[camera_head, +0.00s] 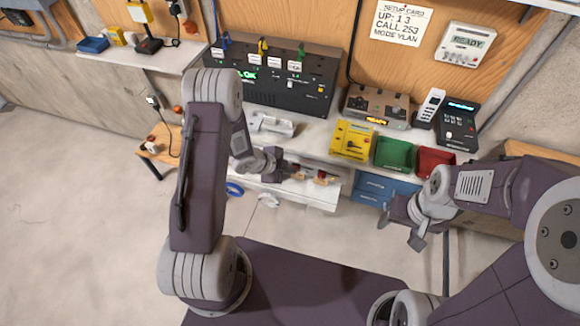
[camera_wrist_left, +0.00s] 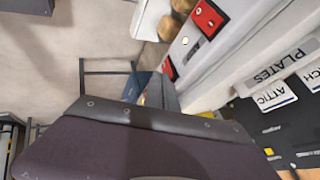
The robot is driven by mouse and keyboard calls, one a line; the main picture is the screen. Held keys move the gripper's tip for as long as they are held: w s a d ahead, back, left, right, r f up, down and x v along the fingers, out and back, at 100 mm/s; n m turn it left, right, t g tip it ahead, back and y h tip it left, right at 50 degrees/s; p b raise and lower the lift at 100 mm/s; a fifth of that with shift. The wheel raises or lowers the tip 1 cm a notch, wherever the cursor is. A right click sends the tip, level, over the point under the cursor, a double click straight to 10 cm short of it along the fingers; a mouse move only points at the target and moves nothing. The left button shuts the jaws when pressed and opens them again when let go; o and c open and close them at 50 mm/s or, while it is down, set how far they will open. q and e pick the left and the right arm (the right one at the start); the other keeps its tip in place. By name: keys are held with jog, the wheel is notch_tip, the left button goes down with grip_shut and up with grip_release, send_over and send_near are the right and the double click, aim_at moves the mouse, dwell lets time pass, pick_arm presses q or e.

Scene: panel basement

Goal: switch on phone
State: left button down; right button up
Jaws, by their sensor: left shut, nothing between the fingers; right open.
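A black desk phone (camera_head: 458,124) with a keypad and a lit display stands at the right end of the bench in the head view. A white handset (camera_head: 430,104) stands upright just left of it. My left gripper (camera_head: 284,170) is shut and empty in front of the bench, near its drawer front, well left of the phone. My right gripper (camera_head: 408,226) is open and empty, in front of and below the bins, apart from the phone. The phone is not seen in the left wrist view, where a dark part of my arm fills the foreground.
A black panel (camera_head: 275,92) with colored switches stands at the bench's back left. A grey box (camera_head: 376,105) stands beside it. Yellow (camera_head: 351,140), green (camera_head: 394,153) and red (camera_head: 435,161) bins line the front edge.

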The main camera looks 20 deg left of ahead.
pick_arm(q)
jog(key=shift+w, duration=0.15)
jog(key=shift+w+r+g+p, duration=0.25)
jog(key=shift+r+p, duration=0.25)
jog(key=shift+p, duration=0.75)
jog(key=shift+w+r+g+p, duration=0.25)
jog(key=shift+r+p, duration=0.25)
jog(key=shift+p, duration=0.7)
